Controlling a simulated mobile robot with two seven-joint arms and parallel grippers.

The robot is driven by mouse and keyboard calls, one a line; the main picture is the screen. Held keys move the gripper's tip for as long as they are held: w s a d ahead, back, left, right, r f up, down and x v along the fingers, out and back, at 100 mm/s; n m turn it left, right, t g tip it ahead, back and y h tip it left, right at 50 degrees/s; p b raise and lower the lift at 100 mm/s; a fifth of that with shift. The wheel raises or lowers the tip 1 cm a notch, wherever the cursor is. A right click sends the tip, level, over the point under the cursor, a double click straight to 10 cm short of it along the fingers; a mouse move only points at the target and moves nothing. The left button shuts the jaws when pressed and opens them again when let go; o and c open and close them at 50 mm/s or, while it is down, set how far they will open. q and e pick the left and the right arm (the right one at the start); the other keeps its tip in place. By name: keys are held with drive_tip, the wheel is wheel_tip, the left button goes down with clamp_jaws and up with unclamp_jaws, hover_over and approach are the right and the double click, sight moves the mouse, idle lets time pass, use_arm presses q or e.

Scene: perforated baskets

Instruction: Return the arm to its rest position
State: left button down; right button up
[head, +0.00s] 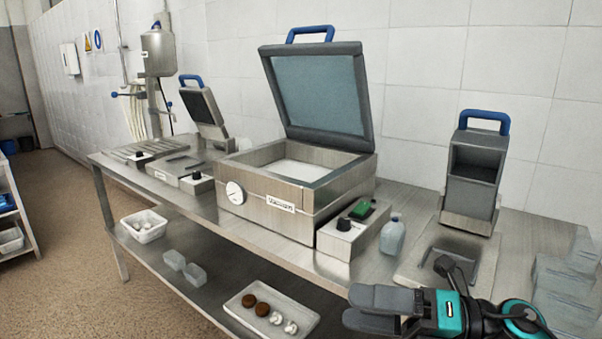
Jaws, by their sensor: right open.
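My right gripper (372,309) is at the bottom right of the head view, its arm coming in from the lower right corner. Its two grey fingers point left and are apart, with nothing seen between them. It is in front of the steel table's (312,268) front edge, to the right of the lower-shelf tray. My left gripper is not in view.
A steel machine (266,215) with a raised lid stands mid-table. A clear bottle (392,237) and a grey blue-handled device (473,174) stand to its right. Transparent containers (567,280) stack near my right arm. A white tray (245,315) holds brown and white pieces below.

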drive_tip(key=w+d+f+m+t+h, duration=0.1)
drive_tip(key=d+f+m+t+h, duration=0.35)
drive_tip(key=m, duration=0.85)
drive_tip(key=w+d+f+m+t+h, duration=0.15)
drive_tip(key=f+m+t+h, duration=0.35)
drive_tip(key=f+m+t, duration=0.6)
drive_tip(key=s+d+f+m+g+h, duration=0.3)
drive_tip(key=s+f+m+g+h, duration=0.3)
drive_tip(key=s+f+m, duration=0.7)
wheel_tip(320, 180, down, 2)
drive_tip(key=shift+s+f+g, duration=0.1)
drive_tip(key=shift+s+g, duration=0.1)
drive_tip(key=shift+g, duration=0.85)
drive_tip(key=shift+h, duration=0.25)
